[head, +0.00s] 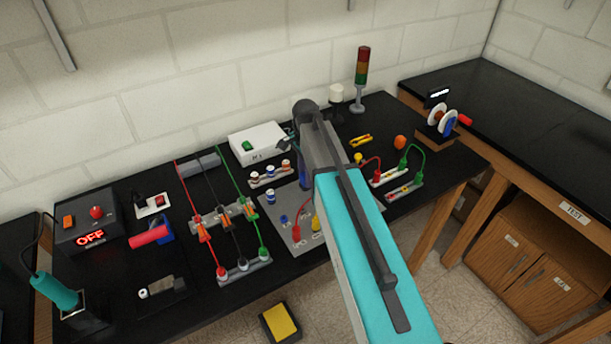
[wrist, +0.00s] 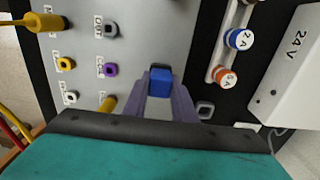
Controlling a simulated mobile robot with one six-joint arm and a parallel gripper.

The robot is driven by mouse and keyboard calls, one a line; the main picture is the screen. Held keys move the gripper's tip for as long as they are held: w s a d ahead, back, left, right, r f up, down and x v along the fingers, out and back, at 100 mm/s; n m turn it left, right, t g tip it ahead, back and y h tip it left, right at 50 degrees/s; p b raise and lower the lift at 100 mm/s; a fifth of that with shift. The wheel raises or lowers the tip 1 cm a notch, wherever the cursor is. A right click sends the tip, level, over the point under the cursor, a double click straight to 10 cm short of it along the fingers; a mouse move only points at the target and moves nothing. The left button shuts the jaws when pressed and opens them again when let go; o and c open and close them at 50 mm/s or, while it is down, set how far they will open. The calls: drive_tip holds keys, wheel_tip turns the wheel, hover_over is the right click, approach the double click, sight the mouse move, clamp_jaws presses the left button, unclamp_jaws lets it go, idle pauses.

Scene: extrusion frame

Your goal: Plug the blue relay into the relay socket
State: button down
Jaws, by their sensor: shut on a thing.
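The blue relay (wrist: 160,78) is a small blue block in the middle of the wrist view. My gripper (wrist: 161,88) is shut on it, with one grey-purple finger along each side. The relay is over the grey panel (wrist: 135,48); I cannot tell whether it touches the panel. I cannot make out the relay socket, and the relay and fingers hide the panel beneath them. In the head view my arm covers most of the gripper, and a bit of dark blue shows beside it above the grey panel (head: 278,217).
Yellow (wrist: 66,64), purple (wrist: 110,69) and white jacks dot the panel, with a yellow plug (wrist: 48,22) at upper left. A rail with blue (wrist: 238,39) and orange (wrist: 225,76) caps and a white 24 V box (wrist: 290,70) stand at right. Cables cross the bench at left.

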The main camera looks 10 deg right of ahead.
drive_tip(key=shift+f, duration=0.1)
drive_tip(key=c, duration=1.4)
unclamp_jaws()
drive_tip(key=shift+r+b, duration=2.2)
drive_tip(key=shift+r, duration=4.7)
